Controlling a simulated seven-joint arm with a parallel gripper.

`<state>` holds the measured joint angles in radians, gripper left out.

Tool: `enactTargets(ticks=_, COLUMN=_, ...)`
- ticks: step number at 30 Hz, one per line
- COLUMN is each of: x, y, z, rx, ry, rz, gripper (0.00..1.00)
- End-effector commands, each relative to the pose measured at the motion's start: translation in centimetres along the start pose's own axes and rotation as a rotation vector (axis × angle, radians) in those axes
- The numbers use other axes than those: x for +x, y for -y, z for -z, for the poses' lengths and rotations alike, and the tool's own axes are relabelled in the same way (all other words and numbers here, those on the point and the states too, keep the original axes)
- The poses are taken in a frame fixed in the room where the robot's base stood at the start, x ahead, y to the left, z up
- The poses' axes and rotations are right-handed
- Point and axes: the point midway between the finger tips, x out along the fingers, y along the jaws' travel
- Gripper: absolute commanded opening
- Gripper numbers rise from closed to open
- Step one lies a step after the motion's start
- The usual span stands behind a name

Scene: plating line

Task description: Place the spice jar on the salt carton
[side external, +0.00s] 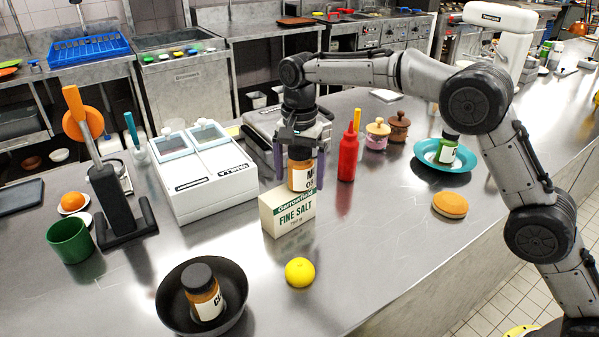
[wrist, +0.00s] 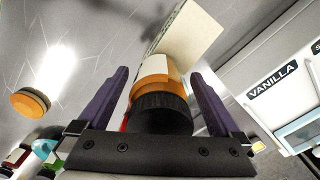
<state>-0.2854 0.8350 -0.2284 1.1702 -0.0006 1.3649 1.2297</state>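The spice jar (side external: 301,177), orange with a white label, is upright at the top of the white and green salt carton (side external: 288,213), over its right part. It seems to rest on the carton's top. My gripper (side external: 300,166) is above the carton with its purple fingers on either side of the jar. In the wrist view the jar's black lid (wrist: 162,113) is between the spread fingers, with a gap on both sides. The carton (wrist: 188,38) shows beyond the jar. The jar's lid is mostly hidden in the side view.
A red squeeze bottle (side external: 348,155) stands just right of my gripper. A white two-lid dispenser (side external: 205,172) is at the left. A yellow lemon (side external: 299,272) and a dark pan (side external: 180,318) with another jar (side external: 203,292) are in front.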

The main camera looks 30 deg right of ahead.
Motion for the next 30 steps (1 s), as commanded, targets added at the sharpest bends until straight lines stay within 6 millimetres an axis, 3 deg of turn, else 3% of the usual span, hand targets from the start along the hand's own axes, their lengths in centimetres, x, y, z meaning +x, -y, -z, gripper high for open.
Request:
enactTargets(ticks=8, x=-0.8, y=0.1, z=0.0, rx=0.0, ry=-0.001, rz=0.003, gripper=1.0)
enactTargets(ticks=21, x=-8.1, y=0.1, z=0.0, rx=-0.001, ry=-0.001, rz=0.003, gripper=1.0)
enactTargets(ticks=30, x=-11.1, y=0.1, z=0.1, rx=-0.001, ry=0.0, rz=0.001, gripper=1.0)
